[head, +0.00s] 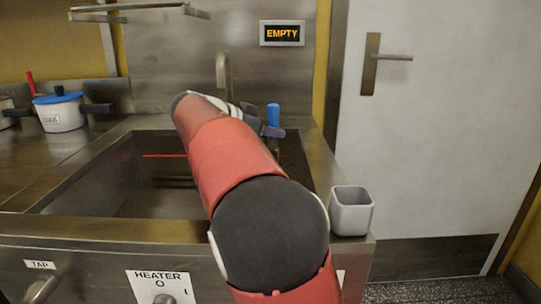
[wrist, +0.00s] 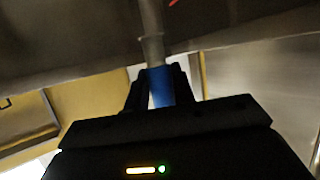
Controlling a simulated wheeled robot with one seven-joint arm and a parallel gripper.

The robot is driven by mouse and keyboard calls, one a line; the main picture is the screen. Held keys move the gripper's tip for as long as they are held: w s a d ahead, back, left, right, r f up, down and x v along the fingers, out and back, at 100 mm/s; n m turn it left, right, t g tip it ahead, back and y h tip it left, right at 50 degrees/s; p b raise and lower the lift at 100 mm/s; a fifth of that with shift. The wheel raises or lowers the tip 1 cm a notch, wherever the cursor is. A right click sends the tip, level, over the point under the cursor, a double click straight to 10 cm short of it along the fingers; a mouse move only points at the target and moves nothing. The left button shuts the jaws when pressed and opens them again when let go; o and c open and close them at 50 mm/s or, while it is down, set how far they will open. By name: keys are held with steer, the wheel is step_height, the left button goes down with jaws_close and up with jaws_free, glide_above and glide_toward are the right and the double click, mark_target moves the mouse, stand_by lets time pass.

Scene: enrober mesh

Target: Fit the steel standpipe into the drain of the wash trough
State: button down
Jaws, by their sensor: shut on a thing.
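The steel standpipe with a blue grip (head: 273,114) stands out above my gripper in the head view, over the right part of the wash trough (head: 110,230). In the wrist view my gripper (wrist: 160,88) is shut on the blue grip, with a finger on each side. The grey steel tube (wrist: 151,30) runs from the grip to the top edge of that view. The tube's far end and the drain are not visible, so I cannot tell whether they touch.
A spout (head: 222,72) stands behind the trough. A grey cup (head: 351,211) sits on the front right corner. A lidded white pot (head: 60,113) is at the left. A display (head: 282,33) reads EMPTY. A red line (head: 165,156) marks the trough's inside.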

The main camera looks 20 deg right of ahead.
mark_target(270, 149)
steer(key=shift+f, duration=2.7)
steer(key=c, duration=1.2)
jaws_free()
steer(key=shift+r, duration=0.1)
steer(key=v, duration=1.2)
steer(key=shift+b, duration=0.4)
steer(key=shift+a, duration=0.1)
